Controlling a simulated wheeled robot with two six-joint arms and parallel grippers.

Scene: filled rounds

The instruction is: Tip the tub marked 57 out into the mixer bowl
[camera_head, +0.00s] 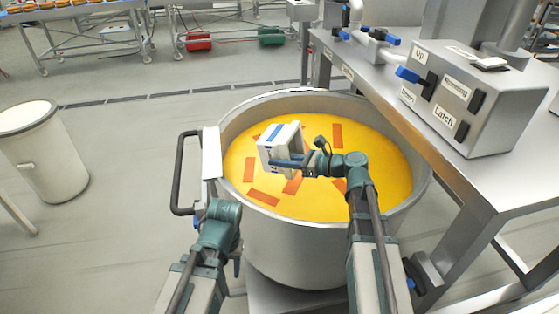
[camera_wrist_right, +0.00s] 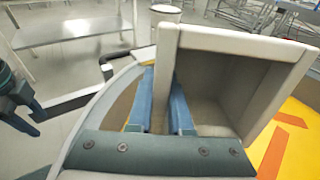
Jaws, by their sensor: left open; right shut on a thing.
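The mixer bowl (camera_head: 285,232) is a large steel vessel filled with a yellow mass carrying several orange-red strips. My right gripper (camera_head: 288,163) is shut on the wall of a white tub (camera_head: 270,155) with a blue stripe and holds it above the yellow mass. The tub is tilted on its side. In the right wrist view the tub (camera_wrist_right: 225,85) shows its open mouth, and the part of its inside in sight looks empty. No number is readable on it. My left gripper (camera_head: 219,228) is open and empty beside the bowl's left front wall; its fingers are hard to make out.
A dark handle (camera_head: 178,178) with a white plate (camera_head: 211,153) is at the bowl's left rim. A steel bench (camera_head: 500,184) with a control box (camera_head: 470,105) marked "Up" and "Latch" stands right. A pale bin (camera_head: 50,165) stands left. The floor between is clear.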

